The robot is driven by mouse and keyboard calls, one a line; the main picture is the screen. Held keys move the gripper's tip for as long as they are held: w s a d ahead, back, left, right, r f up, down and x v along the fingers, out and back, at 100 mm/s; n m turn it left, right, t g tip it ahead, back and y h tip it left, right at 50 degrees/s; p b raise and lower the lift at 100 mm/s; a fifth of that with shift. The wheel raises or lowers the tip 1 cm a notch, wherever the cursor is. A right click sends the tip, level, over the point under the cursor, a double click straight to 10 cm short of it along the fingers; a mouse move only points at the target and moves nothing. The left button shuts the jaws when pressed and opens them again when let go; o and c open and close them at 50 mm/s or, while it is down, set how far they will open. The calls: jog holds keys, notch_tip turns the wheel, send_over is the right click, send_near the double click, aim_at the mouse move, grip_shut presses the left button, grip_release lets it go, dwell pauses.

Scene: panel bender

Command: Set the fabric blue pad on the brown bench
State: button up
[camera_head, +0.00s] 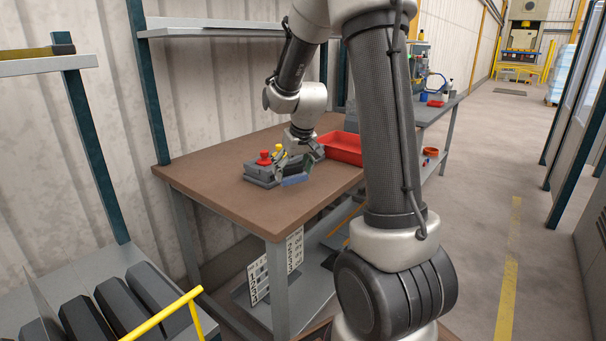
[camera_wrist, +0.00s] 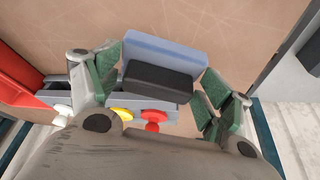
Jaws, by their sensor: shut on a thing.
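The blue pad (camera_head: 295,181) is a small block at the brown bench's top, beside a grey control box. In the wrist view the pad (camera_wrist: 165,52) shows a light blue layer with a dark layer along one side. My gripper (camera_head: 303,160) points down over the bench and is shut on the pad. Its green-faced fingers (camera_wrist: 162,80) stand on either side of the pad in the wrist view. The brown bench (camera_head: 230,190) lies under it; I cannot tell whether the pad touches the top.
The grey control box (camera_head: 262,176) with red and yellow buttons stands close behind and left of the pad. A red tray (camera_head: 341,149) lies to the right on the bench. The front left of the bench top is clear. A shelf (camera_head: 210,30) hangs above the back.

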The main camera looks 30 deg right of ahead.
jog(key=shift+f, duration=2.7)
jog(key=o, duration=1)
jog(key=shift+f, duration=0.1)
jog(key=shift+c, duration=0.2)
jog(key=v, duration=1.2)
jog(key=s+a+r, duration=0.2)
jog(key=s, duration=0.6)
jog(key=s+a+r, duration=0.2)
jog(key=s, duration=0.7)
jog(key=s+a+r, duration=0.2)
jog(key=s, duration=0.6)
jog(key=shift+s+r+n, duration=0.15)
jog(key=shift+r+n, duration=0.15)
jog(key=shift+a, duration=0.1)
